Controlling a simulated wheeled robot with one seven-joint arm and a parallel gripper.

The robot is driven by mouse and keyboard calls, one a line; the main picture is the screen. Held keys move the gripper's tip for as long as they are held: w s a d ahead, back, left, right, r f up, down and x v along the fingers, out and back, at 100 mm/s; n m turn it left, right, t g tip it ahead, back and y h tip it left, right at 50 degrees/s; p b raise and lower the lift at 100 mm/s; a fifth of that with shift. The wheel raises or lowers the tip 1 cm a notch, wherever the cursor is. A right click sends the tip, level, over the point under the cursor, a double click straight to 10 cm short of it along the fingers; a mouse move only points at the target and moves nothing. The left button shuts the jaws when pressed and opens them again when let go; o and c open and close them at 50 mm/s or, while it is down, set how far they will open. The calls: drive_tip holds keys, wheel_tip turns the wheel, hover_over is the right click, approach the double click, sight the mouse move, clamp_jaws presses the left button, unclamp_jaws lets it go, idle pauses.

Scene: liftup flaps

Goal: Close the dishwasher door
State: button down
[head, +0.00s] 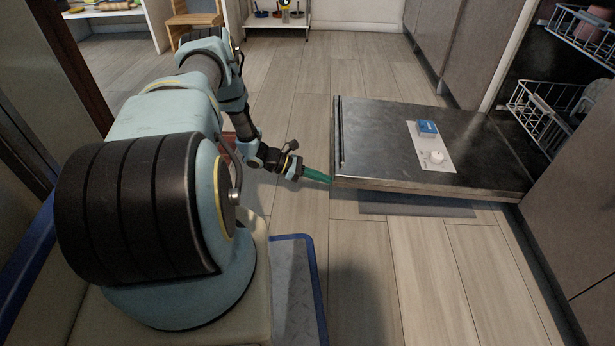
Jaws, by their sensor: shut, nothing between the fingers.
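The dishwasher door (380,140) is folded down and lies open, about level above the floor, hinged at the right. A light panel (432,160) on its inner face carries a blue block and a round white knob. My gripper (328,180) has green fingers that are shut and empty. The fingertips are at the door's near left corner; I cannot tell whether they touch it. The dishwasher's inside is partly in view at the right, with a lower rack (540,117) and an upper rack (585,30).
Cabinet fronts (462,50) stand beyond the door, and another cabinet front (575,200) is at the near right. Wooden floor (390,270) is clear in front of the door. A wooden chair (190,18) and shelves stand at the back.

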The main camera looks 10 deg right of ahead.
drive_tip(key=shift+d+r+b, duration=0.15)
drive_tip(key=shift+r, duration=0.85)
drive_tip(key=shift+d+r+b, duration=0.1)
drive_tip(key=shift+r+b, duration=0.05)
drive_tip(key=shift+r, duration=0.85)
